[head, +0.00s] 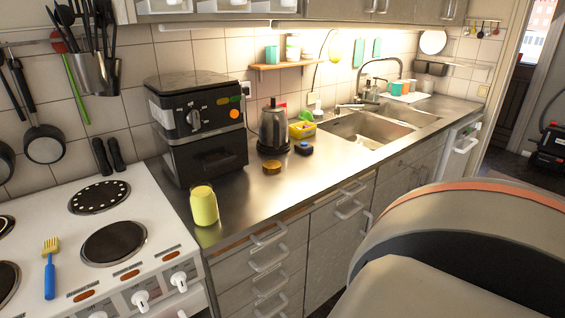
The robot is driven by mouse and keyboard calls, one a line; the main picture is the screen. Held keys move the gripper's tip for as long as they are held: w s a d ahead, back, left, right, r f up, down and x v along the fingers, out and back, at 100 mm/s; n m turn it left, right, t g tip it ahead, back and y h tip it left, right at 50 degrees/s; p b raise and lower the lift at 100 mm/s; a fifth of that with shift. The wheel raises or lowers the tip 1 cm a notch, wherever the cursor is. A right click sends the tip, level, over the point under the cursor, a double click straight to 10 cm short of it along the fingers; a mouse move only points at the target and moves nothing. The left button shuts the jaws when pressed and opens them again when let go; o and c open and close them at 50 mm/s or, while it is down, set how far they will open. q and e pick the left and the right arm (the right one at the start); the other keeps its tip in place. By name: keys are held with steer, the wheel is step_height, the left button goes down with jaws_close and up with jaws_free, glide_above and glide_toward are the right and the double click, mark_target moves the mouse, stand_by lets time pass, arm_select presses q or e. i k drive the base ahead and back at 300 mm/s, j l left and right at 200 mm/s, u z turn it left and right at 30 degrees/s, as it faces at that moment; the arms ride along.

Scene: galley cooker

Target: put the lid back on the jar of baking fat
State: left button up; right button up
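A jar with pale yellow contents (204,207) stands upright on the steel counter, near the counter's front edge and just right of the cooker. It looks like the jar of baking fat, and I see no lid on it. A small flat golden-brown round thing (272,167) lies on the counter further right, in front of the kettle. It looks like the lid. The two are well apart. Neither of my grippers is in view. A large part of my own body fills the lower right.
A black air fryer (198,130) stands behind the jar. A kettle (273,128), a dark blue item (303,149) and a yellow container (302,130) are near the lid. The white cooker (150,255) carries a blue-handled brush (49,270). Counter between jar and lid is clear.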

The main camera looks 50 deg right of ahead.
mark_target(203, 202)
steer(key=k+l, duration=0.1)
steer(key=l, duration=1.15)
steer(key=k+l, duration=0.15)
steer(key=l, duration=0.45)
